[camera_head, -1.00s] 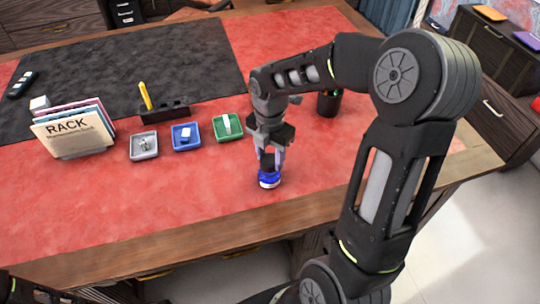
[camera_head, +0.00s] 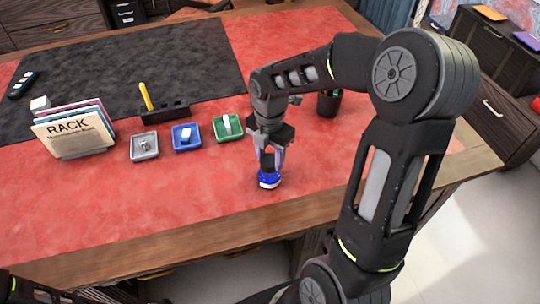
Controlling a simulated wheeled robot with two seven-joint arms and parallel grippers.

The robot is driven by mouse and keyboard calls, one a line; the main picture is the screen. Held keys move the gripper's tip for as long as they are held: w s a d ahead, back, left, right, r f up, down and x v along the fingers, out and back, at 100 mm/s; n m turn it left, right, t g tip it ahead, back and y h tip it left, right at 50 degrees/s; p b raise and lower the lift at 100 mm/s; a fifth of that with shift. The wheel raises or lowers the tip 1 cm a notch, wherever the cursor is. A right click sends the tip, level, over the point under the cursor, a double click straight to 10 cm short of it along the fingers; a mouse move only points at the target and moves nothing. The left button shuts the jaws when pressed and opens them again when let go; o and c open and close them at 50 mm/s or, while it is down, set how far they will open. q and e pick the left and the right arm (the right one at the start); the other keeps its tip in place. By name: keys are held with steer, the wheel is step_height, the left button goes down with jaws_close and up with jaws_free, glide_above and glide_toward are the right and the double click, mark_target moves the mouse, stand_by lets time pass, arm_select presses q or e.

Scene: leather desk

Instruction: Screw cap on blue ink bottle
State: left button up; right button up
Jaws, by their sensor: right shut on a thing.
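The blue ink bottle (camera_head: 269,182) stands upright on the red desk top, right of the picture's middle. A dark cap (camera_head: 268,162) sits at its top, between the fingers of my right gripper (camera_head: 269,166). The gripper points straight down from above and is shut on the cap. The fingers partly hide the cap, so I cannot tell how tightly it sits on the bottle. My left gripper is not in view; only a bit of dark arm shows at the lower left corner.
Grey (camera_head: 144,147), blue (camera_head: 186,137) and green (camera_head: 228,128) trays with small items stand left of the bottle. Behind them is a black holder (camera_head: 165,114) with a yellow pen. A book rack (camera_head: 73,133) stands farther left, and a dark pen cup (camera_head: 329,103) behind my right arm. The front left desk is clear.

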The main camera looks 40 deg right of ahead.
mark_target(270, 159)
steer(key=shift+f+b, duration=0.3)
steer(key=shift+f, duration=0.45)
stand_by(2.2)
steer(key=o, duration=1.4)
step_height(270, 159, up, 8)
steer(key=shift+f, duration=0.1)
